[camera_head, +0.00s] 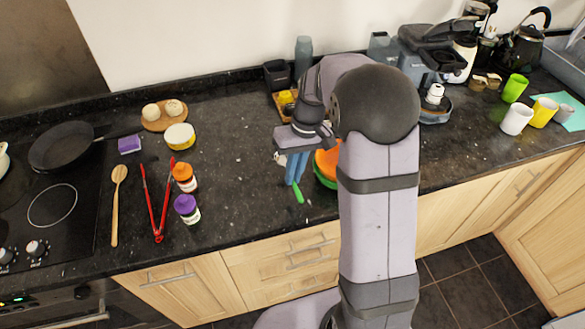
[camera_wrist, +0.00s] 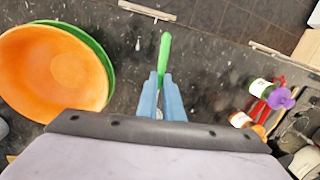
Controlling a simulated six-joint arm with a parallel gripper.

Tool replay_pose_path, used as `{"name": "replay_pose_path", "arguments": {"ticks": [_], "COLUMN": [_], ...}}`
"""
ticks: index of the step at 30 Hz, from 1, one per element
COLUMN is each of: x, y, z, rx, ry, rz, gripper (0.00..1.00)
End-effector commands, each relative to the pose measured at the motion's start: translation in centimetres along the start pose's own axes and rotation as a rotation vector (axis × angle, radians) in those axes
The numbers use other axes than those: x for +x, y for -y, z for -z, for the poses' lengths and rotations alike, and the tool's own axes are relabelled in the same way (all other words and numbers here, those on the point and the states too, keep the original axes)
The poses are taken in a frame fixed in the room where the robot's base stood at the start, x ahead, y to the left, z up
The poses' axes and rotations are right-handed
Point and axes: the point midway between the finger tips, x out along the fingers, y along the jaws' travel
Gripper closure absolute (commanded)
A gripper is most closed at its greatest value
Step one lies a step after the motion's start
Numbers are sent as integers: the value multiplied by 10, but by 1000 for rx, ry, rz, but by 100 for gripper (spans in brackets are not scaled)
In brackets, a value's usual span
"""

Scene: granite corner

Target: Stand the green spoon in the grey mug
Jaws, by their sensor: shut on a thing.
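The green spoon (camera_head: 299,195) is held by my gripper (camera_head: 295,178), whose blue fingers are shut on it above the front part of the dark counter. In the wrist view its green handle (camera_wrist: 164,52) sticks out past the fingertips (camera_wrist: 161,82); the rest of it is hidden by the gripper. I cannot clearly make out the grey mug. A pale grey shape (camera_head: 564,113) stands beside the yellow mug at the far right, but I cannot tell whether it is a mug.
An orange bowl (camera_wrist: 48,72) sits in a green bowl (camera_wrist: 105,62), beside my gripper and partly behind my arm in the head view. White (camera_head: 517,119), yellow (camera_head: 543,111) and green (camera_head: 515,88) mugs stand right. Red tongs (camera_head: 157,210) and two jars lie left.

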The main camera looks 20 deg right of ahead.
Motion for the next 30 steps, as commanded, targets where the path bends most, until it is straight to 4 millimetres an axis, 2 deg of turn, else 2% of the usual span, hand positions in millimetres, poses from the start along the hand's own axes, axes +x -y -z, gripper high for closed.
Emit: {"name": "replay_pose_path", "arguments": {"ticks": [14,23,30], "x": [-43,-78,-119], "y": [-33,-78,-111], "z": [12,18,29], "rx": [-342,-624,-878], "ry": [222,441,635], "rz": [-39,-129,-270], "gripper": [100,100,100]}}
